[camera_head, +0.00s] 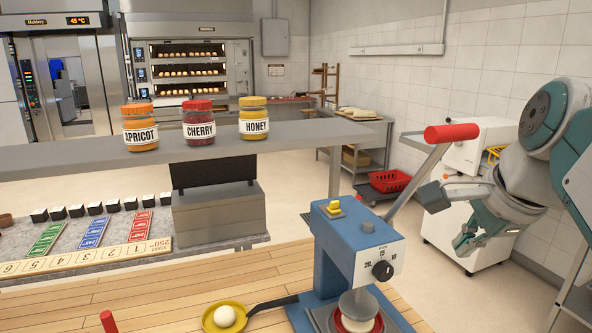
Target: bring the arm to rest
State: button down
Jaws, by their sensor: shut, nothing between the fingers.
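My arm reaches in from the right edge of the head view, its teal and grey links bent downward. My gripper (468,243) hangs at the lower end of the arm, right of the blue press machine (346,244). It points down and to the left, is shut, and holds nothing. It appears apart from the press and its red-handled lever (421,166).
A wooden table (240,280) spans the front, with a yellow pan (237,318) holding a white egg-like ball. Apricot (140,134), cherry (199,131) and honey (253,127) jars stand on a grey shelf (60,158). A white cabinet (455,225) stands behind my gripper.

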jog(key=s+a+f+n, duration=0.2)
jog(key=s+f+n, duration=0.1)
jog(key=f+n, duration=0.2)
jog(key=s+a+f+n, duration=0.2)
jog(key=s+f+n, duration=0.1)
jog(key=f+n, duration=0.3)
jog(key=s+a+f+n+h, duration=0.1)
jog(key=s+a+f+n, duration=0.1)
jog(key=f+n, duration=0.4)
notch_tip(320, 180, down, 3)
jog(key=shift+s+a+f+t, duration=0.2)
jog(key=shift+s+a+t, duration=0.1)
jog(key=shift+s+a, duration=0.15)
jog(key=shift+w, duration=0.1)
